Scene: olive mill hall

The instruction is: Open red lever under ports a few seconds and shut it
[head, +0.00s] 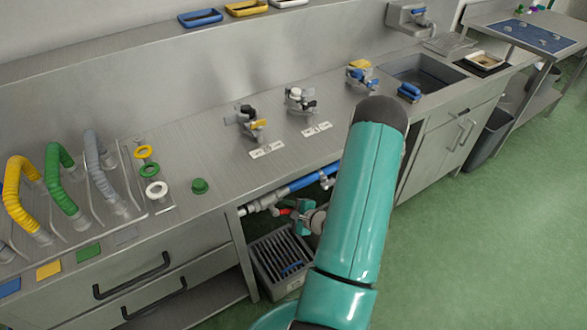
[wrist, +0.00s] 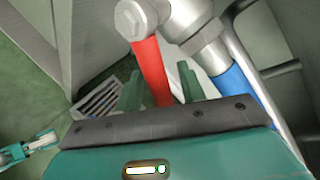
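The red lever (wrist: 150,68) is on a metal valve (wrist: 185,18) in the pipe under the bench. In the wrist view it runs from the valve's bolt down between my gripper's two green fingers (wrist: 161,88). The fingers are apart, with a visible gap on both sides of the lever. In the head view only a bit of the red lever (head: 285,212) shows beside my gripper (head: 298,213); my arm hides part of the pipe. The ports (head: 250,122) stand on the bench above, near white labels.
A blue pipe (head: 305,182) continues from the valve along the bench front. A grey slotted crate (head: 280,262) stands below. Drawers (head: 130,285) are at the left, a sink (head: 420,75) at the right. The green floor (head: 480,240) at the right is clear.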

